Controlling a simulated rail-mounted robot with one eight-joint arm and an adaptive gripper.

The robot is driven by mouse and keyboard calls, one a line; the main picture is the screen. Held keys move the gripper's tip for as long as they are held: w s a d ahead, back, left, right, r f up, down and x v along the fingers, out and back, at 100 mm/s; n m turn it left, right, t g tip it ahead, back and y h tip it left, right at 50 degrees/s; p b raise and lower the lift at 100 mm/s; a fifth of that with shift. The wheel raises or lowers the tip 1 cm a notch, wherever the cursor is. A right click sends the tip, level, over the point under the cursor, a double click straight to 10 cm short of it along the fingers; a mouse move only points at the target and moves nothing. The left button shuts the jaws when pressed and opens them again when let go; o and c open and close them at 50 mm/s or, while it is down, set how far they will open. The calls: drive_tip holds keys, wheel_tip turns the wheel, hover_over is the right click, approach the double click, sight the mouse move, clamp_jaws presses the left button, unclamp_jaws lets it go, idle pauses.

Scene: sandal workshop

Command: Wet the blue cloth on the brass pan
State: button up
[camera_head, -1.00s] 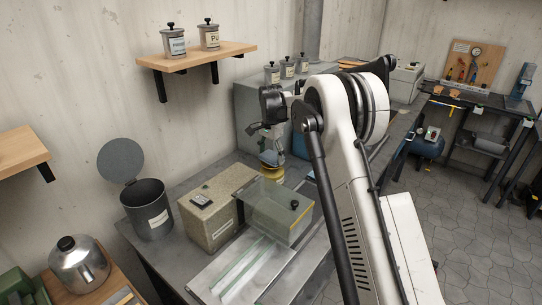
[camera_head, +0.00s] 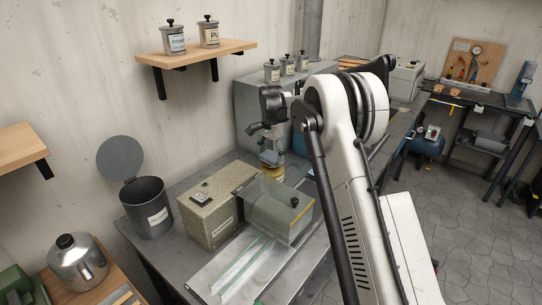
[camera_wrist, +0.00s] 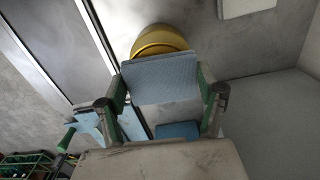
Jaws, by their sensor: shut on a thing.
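My gripper (camera_wrist: 164,95) is shut on the blue cloth (camera_wrist: 160,78), a flat grey-blue pad held between its green-lined fingers. The brass pan (camera_wrist: 158,40) shows just beyond the cloth's upper edge in the wrist view, its near part hidden behind the cloth. I cannot tell whether cloth and pan touch. In the head view my gripper (camera_head: 272,145) is pointed down at the brass pan (camera_head: 270,158) on the bench. The held cloth is hard to make out there.
Another blue piece (camera_wrist: 178,131) lies below the held cloth in the wrist view. In the head view, a stone-coloured box (camera_head: 208,220) and a clear-covered case (camera_head: 280,215) stand in front of the pan. A grey cabinet (camera_head: 245,105) stands behind. A lidded bin (camera_head: 150,210) is at left.

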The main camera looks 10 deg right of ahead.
sight(271, 156)
drive_tip(key=shift+f+b, duration=0.35)
drive_tip(key=shift+f, duration=0.15)
idle(0.5)
drive_tip(key=shift+r, duration=0.15)
idle(0.6)
drive_tip(key=shift+r+p, duration=1.05)
drive_tip(key=shift+r, duration=2.35)
drive_tip(key=shift+d, duration=0.1)
